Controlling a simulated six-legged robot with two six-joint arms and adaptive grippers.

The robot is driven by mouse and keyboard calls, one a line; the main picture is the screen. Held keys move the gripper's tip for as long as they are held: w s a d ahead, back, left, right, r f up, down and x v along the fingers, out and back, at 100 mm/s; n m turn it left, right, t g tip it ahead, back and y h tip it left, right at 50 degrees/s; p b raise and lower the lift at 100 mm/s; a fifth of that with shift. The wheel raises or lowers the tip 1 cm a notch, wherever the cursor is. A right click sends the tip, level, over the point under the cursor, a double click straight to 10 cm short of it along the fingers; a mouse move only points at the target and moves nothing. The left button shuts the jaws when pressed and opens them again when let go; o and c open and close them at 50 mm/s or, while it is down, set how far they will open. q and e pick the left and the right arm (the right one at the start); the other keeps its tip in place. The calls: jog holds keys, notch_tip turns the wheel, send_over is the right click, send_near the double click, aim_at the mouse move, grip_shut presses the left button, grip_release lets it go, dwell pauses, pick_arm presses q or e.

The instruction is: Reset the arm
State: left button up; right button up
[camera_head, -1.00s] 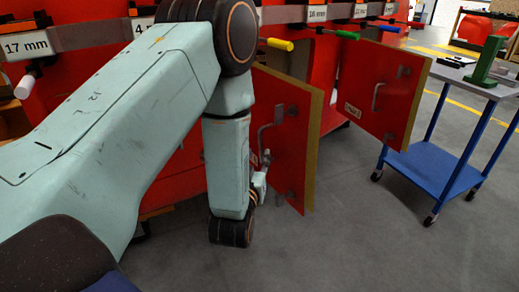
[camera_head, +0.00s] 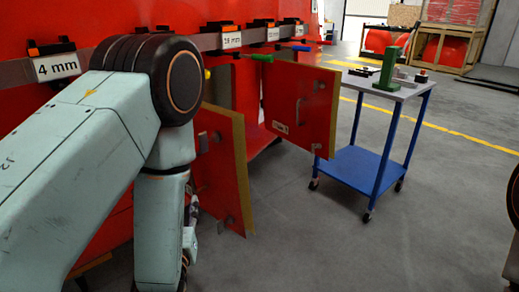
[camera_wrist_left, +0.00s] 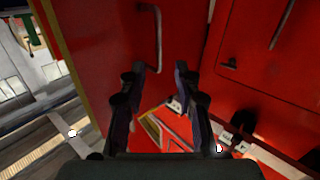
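My left arm comes in from the left in the head view and bends down at a thick dark joint. It covers part of the red cabinets. My left gripper (camera_head: 191,222) is mostly hidden behind my forearm, beside the nearer open red door (camera_head: 222,170). In the left wrist view my left gripper (camera_wrist_left: 160,72) has its two dark fingers apart with nothing between them. A red door with a metal handle (camera_wrist_left: 157,40) shows beyond the fingers. My right gripper is not in view.
A second red door (camera_head: 300,105) stands open farther back. A blue cart (camera_head: 352,170) on casters carries a green tool (camera_head: 390,70). Grey floor is clear in front of the cart.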

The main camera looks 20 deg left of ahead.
pick_arm(q)
jog(key=s+d+f+m+g+h, duration=0.15)
jog(key=s+f+g, duration=0.25)
jog(key=f, duration=0.4)
jog(key=s+d+f+m+g+h, duration=0.1)
jog(key=s+d+f+g+h, duration=0.2)
jog(key=f, duration=0.4)
jog(key=s+d+f+m+g+h, duration=0.1)
jog(key=s+f+g, duration=0.3)
jog(key=s, duration=0.6)
jog(key=s+d+f+m+g+h, duration=0.1)
jog(key=s+f+g, duration=0.4)
jog(key=s, duration=0.6)
jog(key=shift+d+f, duration=0.45)
jog(key=shift+d, duration=0.1)
